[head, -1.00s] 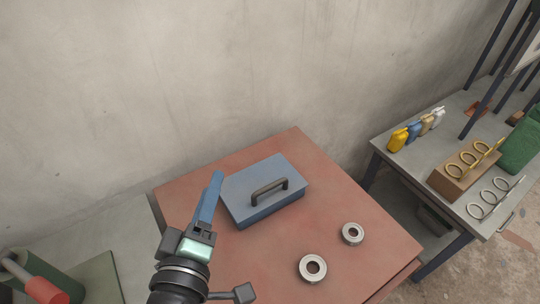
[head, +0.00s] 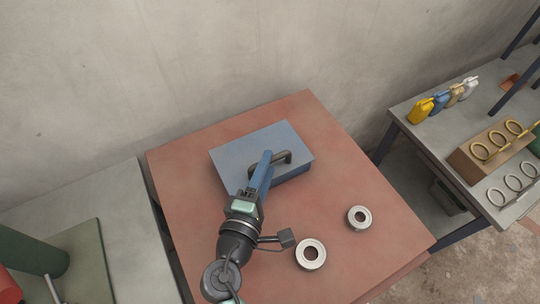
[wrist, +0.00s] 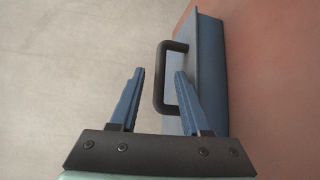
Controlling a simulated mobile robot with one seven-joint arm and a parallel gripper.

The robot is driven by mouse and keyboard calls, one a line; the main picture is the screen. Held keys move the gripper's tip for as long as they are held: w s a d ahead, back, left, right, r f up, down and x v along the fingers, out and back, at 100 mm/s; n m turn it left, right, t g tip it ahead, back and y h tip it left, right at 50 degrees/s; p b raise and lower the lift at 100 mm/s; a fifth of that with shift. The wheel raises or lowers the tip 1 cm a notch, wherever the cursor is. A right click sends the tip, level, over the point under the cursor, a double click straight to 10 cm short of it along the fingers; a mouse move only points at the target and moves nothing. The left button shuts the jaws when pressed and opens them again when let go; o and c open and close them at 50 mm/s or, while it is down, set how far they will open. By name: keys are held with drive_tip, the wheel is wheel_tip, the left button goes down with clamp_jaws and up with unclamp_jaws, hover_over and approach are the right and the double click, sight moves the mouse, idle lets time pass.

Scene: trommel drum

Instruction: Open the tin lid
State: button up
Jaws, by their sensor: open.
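The blue tin (head: 240,155) sits on a red-brown table with its lid down. A dark arched handle (head: 283,158) stands on top of the lid. My gripper (head: 265,158) is over the tin's front part, close to the handle. In the wrist view my gripper (wrist: 160,75) is open with nothing between its fingers. I cannot tell whether a finger touches the handle.
Two metal rings (head: 311,254) and (head: 359,218) lie on the red-brown table (head: 180,190), right of my arm. A grey bench (head: 420,130) at the right holds small bottles (head: 420,110) and a ring rack (head: 490,155). A wall stands behind.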

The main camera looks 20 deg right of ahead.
sight(261, 150)
drive_tip(key=shift+x, duration=1.35)
clamp_jaws()
idle(0.4)
